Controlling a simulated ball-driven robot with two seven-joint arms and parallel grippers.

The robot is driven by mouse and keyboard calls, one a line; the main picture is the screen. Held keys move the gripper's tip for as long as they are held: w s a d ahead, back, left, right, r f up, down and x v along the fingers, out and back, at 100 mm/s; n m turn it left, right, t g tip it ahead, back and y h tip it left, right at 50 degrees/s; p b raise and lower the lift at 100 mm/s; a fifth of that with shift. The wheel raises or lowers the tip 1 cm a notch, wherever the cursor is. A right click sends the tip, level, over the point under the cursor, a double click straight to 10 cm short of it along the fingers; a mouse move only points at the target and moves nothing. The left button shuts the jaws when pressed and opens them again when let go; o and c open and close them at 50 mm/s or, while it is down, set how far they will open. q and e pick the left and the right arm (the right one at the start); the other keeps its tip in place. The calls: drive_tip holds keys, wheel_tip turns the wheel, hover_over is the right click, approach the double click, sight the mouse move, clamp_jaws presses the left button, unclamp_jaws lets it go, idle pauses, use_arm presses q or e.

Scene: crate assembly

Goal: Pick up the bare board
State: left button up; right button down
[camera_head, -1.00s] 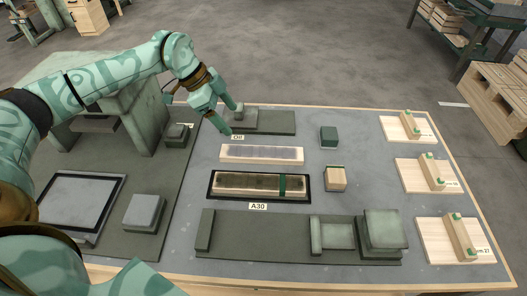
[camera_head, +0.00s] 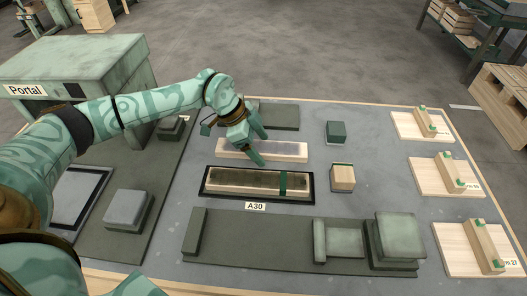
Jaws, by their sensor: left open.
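A pale wooden board (camera_head: 288,152) with a greyish top and no band lies on the grey table behind the black tray. It looks like the bare board. A second board (camera_head: 235,182), darker on top and with a green band near its right end, lies in the black tray (camera_head: 207,194). My left gripper (camera_head: 260,148) is open, fingers pointing down toward the middle of the bare board. It hides part of that board, and I cannot tell whether the fingers touch it. Nothing shows between the fingers. My right gripper is not in view.
An A30 label (camera_head: 255,206) lies before the tray. A green block (camera_head: 335,131) and a wooden block (camera_head: 343,177) stand to the right. A long dark fixture (camera_head: 265,240) lies in front. Several wooden pieces line the right edge. A Portal housing (camera_head: 75,65) stands at left.

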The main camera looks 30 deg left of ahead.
use_arm(q)
drive_tip(key=shift+s+r, duration=0.1)
drive_tip(key=shift+r, duration=0.1)
drive_tip(key=shift+c, duration=0.5)
drive_tip(key=c, duration=1)
